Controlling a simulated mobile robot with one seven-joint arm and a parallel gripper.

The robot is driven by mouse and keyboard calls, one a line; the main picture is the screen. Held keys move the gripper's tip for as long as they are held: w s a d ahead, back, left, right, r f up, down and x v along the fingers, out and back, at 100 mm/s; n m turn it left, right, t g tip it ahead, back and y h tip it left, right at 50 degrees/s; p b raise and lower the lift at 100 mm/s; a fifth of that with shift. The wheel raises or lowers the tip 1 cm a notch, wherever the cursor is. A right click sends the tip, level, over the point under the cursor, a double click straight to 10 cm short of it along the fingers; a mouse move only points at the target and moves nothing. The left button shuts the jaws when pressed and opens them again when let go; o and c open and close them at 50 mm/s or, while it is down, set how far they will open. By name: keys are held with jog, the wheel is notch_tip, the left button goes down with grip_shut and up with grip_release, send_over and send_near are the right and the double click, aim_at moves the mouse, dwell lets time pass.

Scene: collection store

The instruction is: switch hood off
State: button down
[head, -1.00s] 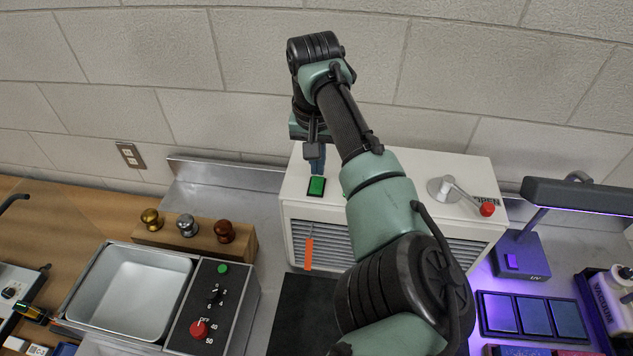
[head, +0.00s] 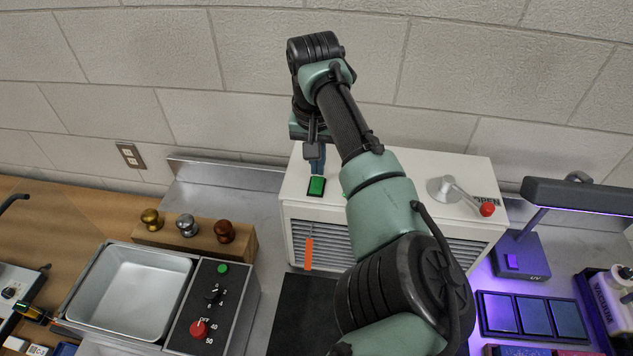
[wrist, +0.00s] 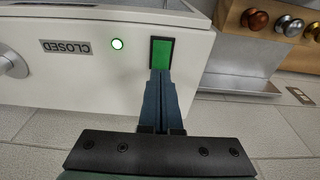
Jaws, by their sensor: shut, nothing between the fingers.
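The hood is a white box (head: 300,212) with louvred slots on its front, standing against the wall. On its top is a green rocker switch in a black frame (head: 316,186), which also shows in the wrist view (wrist: 161,54). Beside the switch in the wrist view a small round lamp (wrist: 117,44) glows white-green. My gripper (wrist: 160,74) is shut and empty, its tips at the edge of the switch's frame. I cannot tell whether they touch it. In the head view my gripper (head: 317,172) points down just behind the switch.
A lever with a red knob (head: 487,209) is on the hood's right, by a label. An orange strip (head: 309,254) hangs at the hood's front. To the left are a wooden block with three knobs (head: 195,235) and a metal bath (head: 133,290). A UV lamp (head: 580,195) stands right.

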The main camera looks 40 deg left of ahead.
aim_at(318, 180)
jog(key=shift+f+b, duration=0.3)
jog(key=shift+f, duration=0.65)
dwell(0.3)
jog(key=shift+r, duration=0.15)
notch_tip(318, 180, up, 7)
jog(key=p, duration=0.6)
jog(key=shift+p, duration=0.35)
